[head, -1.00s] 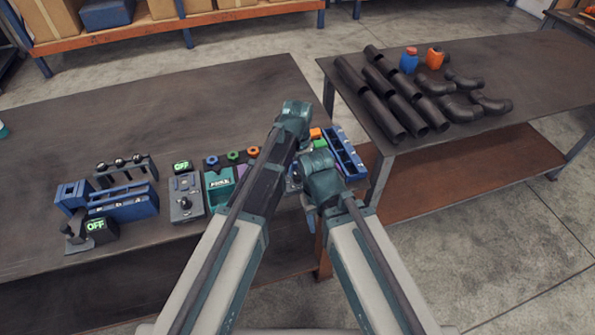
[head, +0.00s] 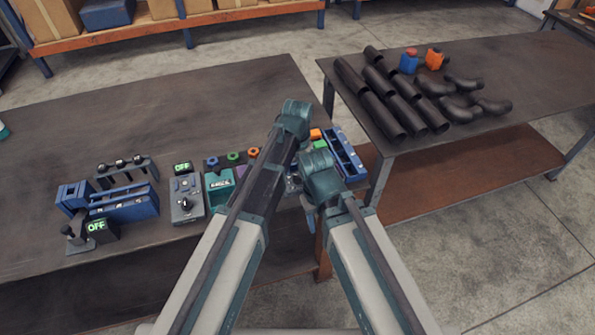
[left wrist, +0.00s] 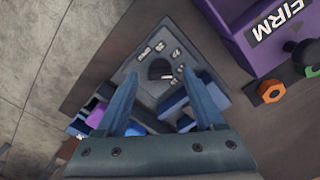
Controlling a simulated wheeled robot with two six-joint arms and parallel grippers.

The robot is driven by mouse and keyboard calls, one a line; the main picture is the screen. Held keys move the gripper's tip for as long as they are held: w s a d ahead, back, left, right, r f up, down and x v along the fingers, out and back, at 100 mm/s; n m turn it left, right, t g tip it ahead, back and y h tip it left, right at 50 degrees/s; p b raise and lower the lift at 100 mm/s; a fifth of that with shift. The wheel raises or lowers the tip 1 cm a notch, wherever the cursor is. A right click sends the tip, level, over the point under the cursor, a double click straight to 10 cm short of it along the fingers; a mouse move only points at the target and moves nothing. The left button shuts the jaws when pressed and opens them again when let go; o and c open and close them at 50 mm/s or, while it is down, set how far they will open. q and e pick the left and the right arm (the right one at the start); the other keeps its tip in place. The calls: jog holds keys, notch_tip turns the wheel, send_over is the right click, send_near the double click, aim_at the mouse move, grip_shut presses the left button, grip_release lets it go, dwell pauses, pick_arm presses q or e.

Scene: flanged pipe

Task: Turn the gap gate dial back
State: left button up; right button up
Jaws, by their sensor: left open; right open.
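In the left wrist view, a dark round dial (left wrist: 160,69) sits on a grey plate (left wrist: 136,62) with small white marks around it. I take it to be the gap gate dial. My left gripper (left wrist: 162,76) is open, its two blue fingers on either side of the dial in the picture. I cannot tell whether the fingertips touch it. In the head view the dial and my left gripper's jaws are hidden behind my arms.
A purple box (left wrist: 262,28) marked FIRM, an orange nut (left wrist: 271,91) and blue parts (left wrist: 175,102) lie close to the plate. In the head view, a long blue tray (head: 343,156) is right of my arms. A grey control box (head: 186,198) and blue fixture (head: 122,204) stand left.

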notch_tip(320, 180, up, 13)
jog(key=p, duration=1.3)
jog(key=shift+r, duration=0.2)
